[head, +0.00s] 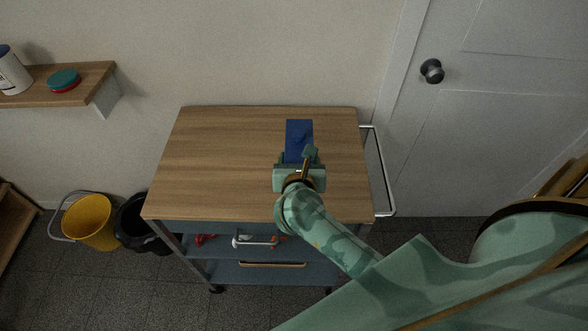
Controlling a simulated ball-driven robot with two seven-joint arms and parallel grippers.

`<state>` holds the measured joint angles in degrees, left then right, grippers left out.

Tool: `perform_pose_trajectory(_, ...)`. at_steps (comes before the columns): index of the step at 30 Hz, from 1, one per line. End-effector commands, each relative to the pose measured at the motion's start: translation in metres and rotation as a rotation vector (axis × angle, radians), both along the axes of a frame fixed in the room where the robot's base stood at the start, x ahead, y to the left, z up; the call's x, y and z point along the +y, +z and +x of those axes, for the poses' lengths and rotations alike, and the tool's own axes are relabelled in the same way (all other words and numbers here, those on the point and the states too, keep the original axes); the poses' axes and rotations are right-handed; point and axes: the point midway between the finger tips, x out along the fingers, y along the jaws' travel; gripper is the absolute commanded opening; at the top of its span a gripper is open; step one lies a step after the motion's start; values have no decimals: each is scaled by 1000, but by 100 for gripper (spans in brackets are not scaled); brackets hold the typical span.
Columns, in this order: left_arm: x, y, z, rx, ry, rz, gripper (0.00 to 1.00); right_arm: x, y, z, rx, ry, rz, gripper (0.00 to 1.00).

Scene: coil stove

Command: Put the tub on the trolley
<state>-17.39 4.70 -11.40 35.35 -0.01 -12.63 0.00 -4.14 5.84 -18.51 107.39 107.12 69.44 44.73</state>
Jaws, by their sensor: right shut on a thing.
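The trolley (215,165) has a wooden top and lower shelves, and stands against the wall in the middle of the head view. A blue tub (299,132) is over the right part of the wooden top. My right gripper (299,163) is shut on its near end, coming from the lower right. The gripper hides the tub's near part. I cannot tell whether the tub touches the top or is held just above it. My left gripper is not in view.
The rest of the trolley top is clear. A metal handle (385,172) sticks out on its right side, near a white door (480,130). A yellow bucket (88,222) and a black bucket (133,222) stand at left. A wall shelf (100,74) holds small items.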

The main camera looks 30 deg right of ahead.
Motion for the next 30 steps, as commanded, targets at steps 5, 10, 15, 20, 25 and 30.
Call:
perform_pose_trajectory(5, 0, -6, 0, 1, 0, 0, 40, 0, -14, 12, -2, 1, -2, 34)
perform_pose_trajectory(10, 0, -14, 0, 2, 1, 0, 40, 0, -40, 16, 1, 1, -3, 34)
perform_pose_trajectory(15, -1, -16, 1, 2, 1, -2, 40, 0, -48, 16, -4, 2, -1, 34)
perform_pose_trajectory(20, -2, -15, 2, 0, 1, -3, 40, 0, -47, 16, -4, 2, -1, 34)
perform_pose_trajectory(25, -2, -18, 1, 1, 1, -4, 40, 0, -52, 15, -1, 1, 0, 67)
perform_pose_trajectory(30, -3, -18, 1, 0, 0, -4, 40, 0, -51, 15, -1, 1, 0, 84)
